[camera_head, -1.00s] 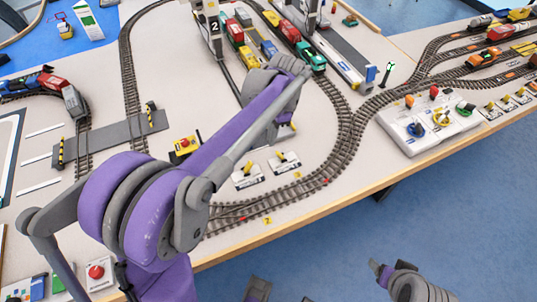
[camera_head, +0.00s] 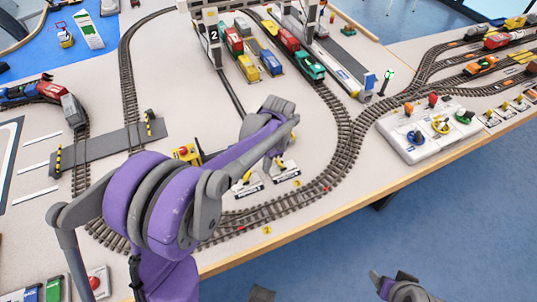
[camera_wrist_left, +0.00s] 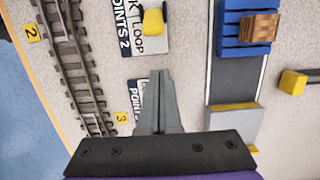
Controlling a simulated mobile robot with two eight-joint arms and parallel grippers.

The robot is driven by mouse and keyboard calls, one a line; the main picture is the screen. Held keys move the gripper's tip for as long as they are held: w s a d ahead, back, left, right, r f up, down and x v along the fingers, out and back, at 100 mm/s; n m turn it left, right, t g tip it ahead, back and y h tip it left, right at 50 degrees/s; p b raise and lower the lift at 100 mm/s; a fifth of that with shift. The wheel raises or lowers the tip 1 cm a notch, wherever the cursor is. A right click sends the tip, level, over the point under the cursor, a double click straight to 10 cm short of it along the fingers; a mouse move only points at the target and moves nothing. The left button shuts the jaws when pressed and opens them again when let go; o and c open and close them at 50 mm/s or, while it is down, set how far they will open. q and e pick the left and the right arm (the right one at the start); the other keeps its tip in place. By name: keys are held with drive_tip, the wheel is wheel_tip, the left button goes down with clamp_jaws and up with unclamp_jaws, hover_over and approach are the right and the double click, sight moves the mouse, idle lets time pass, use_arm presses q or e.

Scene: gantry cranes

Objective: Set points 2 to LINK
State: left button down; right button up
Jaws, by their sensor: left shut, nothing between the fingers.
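The points 2 lever box (camera_head: 247,186) is a small white switch with a yellow-tipped lever near the table's front tracks. In the left wrist view its yellow handle (camera_wrist_left: 153,21) is at the top, beside printed "POINTS 2" and "LOOP"; only a "K" of the other word shows. I cannot tell which side the lever is on. The points 3 box (camera_head: 287,169) is beside it, partly covered by my gripper in the wrist view. My left gripper (camera_wrist_left: 160,74) is shut and empty, apart from the points 2 handle. My right gripper (camera_head: 376,280) is only partly visible.
Curved track (camera_head: 310,191) runs in front of the boxes along the table edge. A yellow unit with a red button (camera_head: 186,152) stands behind left. A white control panel (camera_head: 428,130) with coloured levers is at right. Wagons (camera_head: 248,68) stand at the back.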

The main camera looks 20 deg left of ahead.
sight(246, 175)
use_arm(q)
drive_tip(key=shift+s+a+r, duration=0.35)
drive_tip(key=shift+s+a, duration=0.25)
drive_tip(key=shift+s, duration=0.1)
drive_tip(key=shift+s+a+r, duration=0.35)
drive_tip(key=shift+s+a, duration=0.2)
drive_tip(key=shift+s, duration=0.15)
drive_tip(key=shift+s+a+r+t+h+p, duration=0.3)
drive_tip(key=shift+t+h+p, duration=0.2)
drive_tip(key=shift+t+h, duration=0.15)
drive_tip(key=shift+s, duration=0.1)
drive_tip(key=shift+s+a+r+t+h, duration=0.25)
drive_tip(key=shift+s+a+t+h, duration=0.2)
drive_tip(key=shift+t+h, duration=0.3)
drive_tip(key=shift+s+a+r+t+h, duration=0.1)
drive_tip(key=shift+s+a+t+h, duration=0.15)
drive_tip(key=shift+t, duration=0.2)
drive_tip(key=shift+s+a+t+h, duration=0.1)
drive_tip(key=shift+t+h, duration=0.15)
drive_tip(key=shift+t, duration=0.2)
drive_tip(key=shift+s+a+t+h+b, duration=0.3)
drive_tip(key=shift+s+t+h, duration=0.1)
drive_tip(key=shift+t+h, duration=0.35)
drive_tip(key=shift+r, duration=0.1)
drive_tip(key=shift+w+r+p, duration=0.1)
drive_tip(key=shift+r+p, duration=0.65)
drive_tip(key=shift+r, duration=0.05)
